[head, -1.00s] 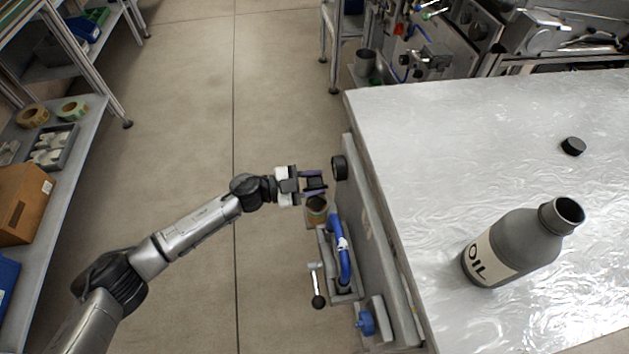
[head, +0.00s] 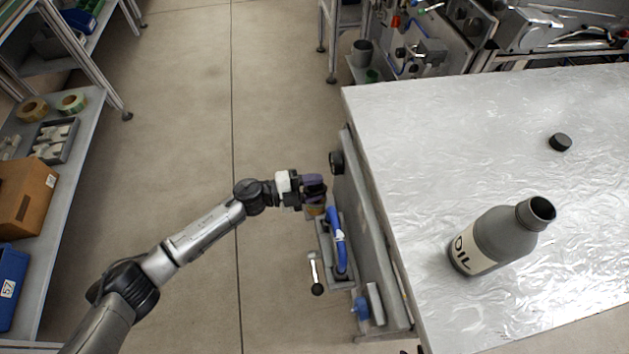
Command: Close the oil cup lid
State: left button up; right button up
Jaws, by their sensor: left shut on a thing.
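My left gripper (head: 316,190) is at the left side of the metal bench, with its purple fingers closed together. It sits right above the amber oil cup (head: 316,210), which shows only as a small part under the fingers. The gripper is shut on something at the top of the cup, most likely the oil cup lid. The lid itself is hidden by the fingers, so I cannot tell how far it is open. My right gripper is not in view.
A blue-handled part (head: 337,240) and a black-knobbed lever (head: 316,275) are close below the gripper. A black round knob (head: 336,162) is just above. A grey oil bottle (head: 495,237) and black cap (head: 560,142) are on the bench (head: 440,130). The floor left is clear.

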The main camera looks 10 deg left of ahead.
pick_arm(q)
jog(key=shift+m, duration=0.5)
jog(key=o, duration=0.8)
jog(key=shift+f, duration=0.2)
